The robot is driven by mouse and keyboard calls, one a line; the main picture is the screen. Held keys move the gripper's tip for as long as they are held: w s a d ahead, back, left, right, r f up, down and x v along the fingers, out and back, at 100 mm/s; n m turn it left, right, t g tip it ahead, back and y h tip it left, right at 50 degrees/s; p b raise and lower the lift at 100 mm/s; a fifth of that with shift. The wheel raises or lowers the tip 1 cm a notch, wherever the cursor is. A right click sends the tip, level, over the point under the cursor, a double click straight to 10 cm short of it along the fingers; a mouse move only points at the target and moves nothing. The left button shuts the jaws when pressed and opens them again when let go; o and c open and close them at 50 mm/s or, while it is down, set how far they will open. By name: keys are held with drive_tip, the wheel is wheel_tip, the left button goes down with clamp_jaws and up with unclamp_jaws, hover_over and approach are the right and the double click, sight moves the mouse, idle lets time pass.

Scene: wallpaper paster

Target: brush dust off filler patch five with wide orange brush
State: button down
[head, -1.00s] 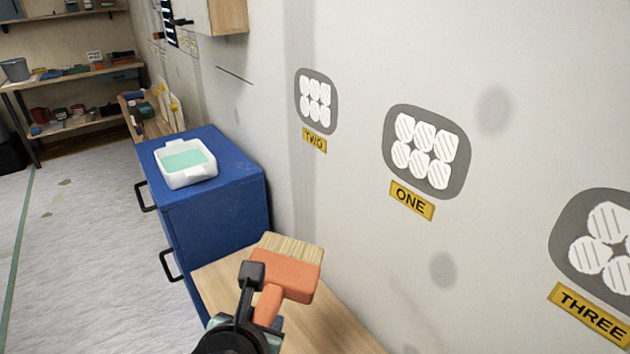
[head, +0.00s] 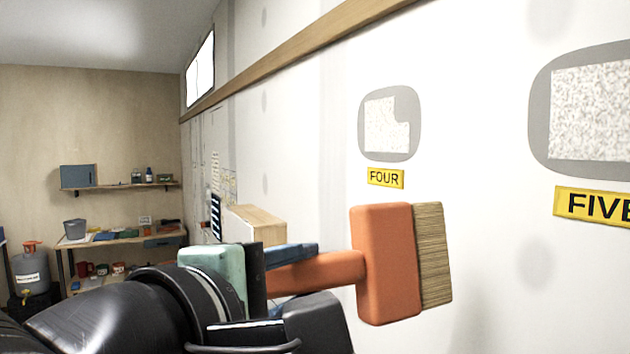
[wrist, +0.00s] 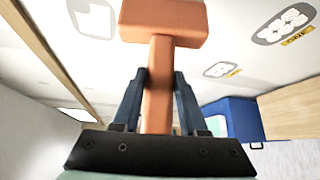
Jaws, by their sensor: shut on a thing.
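The wide orange brush (head: 388,262) is in my gripper (head: 285,262), held by its handle with the tan bristles pointing right toward the wall. In the wrist view both fingers of my gripper (wrist: 158,105) are closed on the handle of the orange brush (wrist: 160,70). Filler patch five (head: 590,110) is a grey rounded area with a speckled whitish square, above the yellow FIVE label (head: 594,205), cut off by the right edge of the head view. The bristles are left of and below patch five, apart from it in the picture.
Patch four (head: 387,124) with its FOUR label (head: 385,178) is on the wall above the brush. A wooden rail (head: 290,55) runs along the wall higher up. The wrist view shows a blue cabinet (wrist: 232,118) and patch one (wrist: 283,24).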

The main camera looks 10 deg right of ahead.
drive_tip(key=s+d+r+m+h+p, duration=0.1)
drive_tip(key=s+r+p, duration=0.1)
drive_tip(key=r, duration=0.6)
drive_tip(key=s+d+r+m+h+p, duration=0.1)
drive_tip(key=s+r+m+p, duration=0.1)
drive_tip(key=r+p, duration=0.2)
wheel_tip(320, 180, up, 4)
drive_tip(key=shift+f+h, duration=0.15)
drive_tip(key=shift+h, duration=0.25)
drive_tip(key=shift+s+a+p, duration=0.1)
drive_tip(key=shift+p, duration=0.25)
drive_tip(key=w+d+p, duration=0.1)
drive_tip(key=w+d, duration=0.1)
drive_tip(key=d, duration=0.4)
drive_tip(key=shift+w+d, duration=0.25)
drive_tip(key=shift+d, duration=0.4)
drive_tip(key=shift+w+d, duration=0.25)
drive_tip(key=shift+d, duration=0.35)
idle(1.7)
idle(0.5)
